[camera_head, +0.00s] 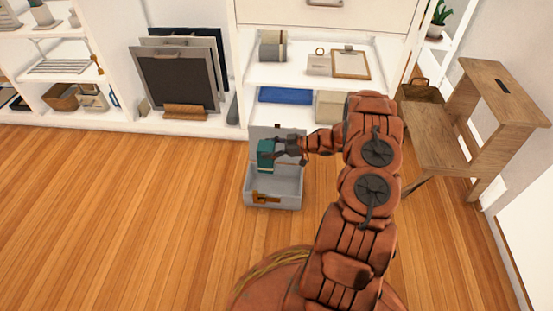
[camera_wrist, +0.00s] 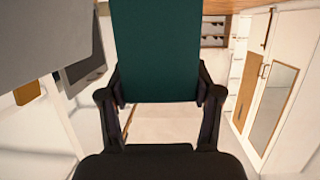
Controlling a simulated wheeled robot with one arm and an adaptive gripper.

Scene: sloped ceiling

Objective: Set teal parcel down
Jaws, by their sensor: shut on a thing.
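The teal parcel (camera_head: 266,153) is a small dark green-blue block. In the head view it is over the open grey box (camera_head: 272,191), near the raised lid. I cannot tell whether it touches the box. My gripper (camera_head: 280,149) is shut on the parcel, reaching in from the right. In the wrist view the parcel (camera_wrist: 155,50) fills the upper middle, between the two dark fingers of my gripper (camera_wrist: 160,95). The box stands on the wooden floor with an orange-brown latch on its front.
White shelves (camera_head: 310,75) stand behind the box, with a blue flat item (camera_head: 286,95) on the low shelf. Dark framed boards (camera_head: 178,80) lean at the back left. A wooden step stool (camera_head: 440,140) stands at the right. The floor (camera_head: 130,200) to the left is clear.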

